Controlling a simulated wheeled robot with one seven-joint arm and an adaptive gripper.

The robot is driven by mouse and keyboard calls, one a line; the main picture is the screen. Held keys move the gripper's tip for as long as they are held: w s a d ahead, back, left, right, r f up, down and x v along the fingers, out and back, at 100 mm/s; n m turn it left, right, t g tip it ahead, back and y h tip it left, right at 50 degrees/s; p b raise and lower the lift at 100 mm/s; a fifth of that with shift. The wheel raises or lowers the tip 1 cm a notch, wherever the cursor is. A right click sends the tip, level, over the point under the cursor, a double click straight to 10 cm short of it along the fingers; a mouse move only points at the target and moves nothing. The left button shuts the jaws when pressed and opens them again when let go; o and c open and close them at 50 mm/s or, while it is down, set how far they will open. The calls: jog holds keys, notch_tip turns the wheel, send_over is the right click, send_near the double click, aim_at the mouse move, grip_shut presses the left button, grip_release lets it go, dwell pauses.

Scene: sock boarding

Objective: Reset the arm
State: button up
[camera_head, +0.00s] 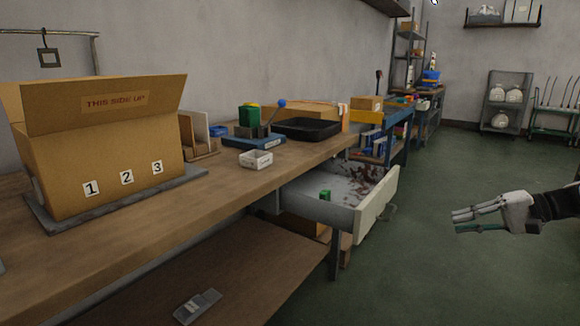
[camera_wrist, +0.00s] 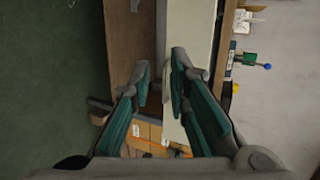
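My gripper (camera_head: 460,220) hangs over the open floor at the right of the head view, its fingers pointing left toward the open drawer front. It holds nothing. In the wrist view, my gripper (camera_wrist: 161,70) shows two green-padded fingers that lean toward each other, with a clear gap between the tips. The pale drawer front (camera_head: 377,205) is to the left of the fingertips, apart from them. My forearm runs out of the right edge of the head view.
A wooden bench (camera_head: 190,215) runs along the wall, with a cardboard box (camera_head: 100,150) and a black tray (camera_head: 306,128) on it. The pulled-out drawer holds a green block (camera_head: 325,195) and dark red bits. The green floor (camera_head: 440,275) is clear.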

jog(key=s+a+r+n+g+h, duration=0.2)
jog(key=s+a+r+g+h, duration=0.15)
jog(key=s+a, duration=0.6)
jog(key=s+a+r+n+g+h, duration=0.15)
jog(key=s+a+r, duration=0.45)
jog(key=a, duration=0.6)
jog(key=s+a+f+n+h, duration=0.1)
jog(key=s+f+h, duration=0.2)
jog(key=s, duration=1)
jog(key=s+a+f+n+h, duration=0.1)
jog(key=s+f+h, duration=0.25)
jog(key=s, duration=1.05)
notch_tip(320, 180, up, 35)
jog(key=t+p, duration=0.4)
jog(key=p, duration=2.9)
jog(key=shift+d+r, duration=0.15)
jog(key=shift+r, duration=0.05)
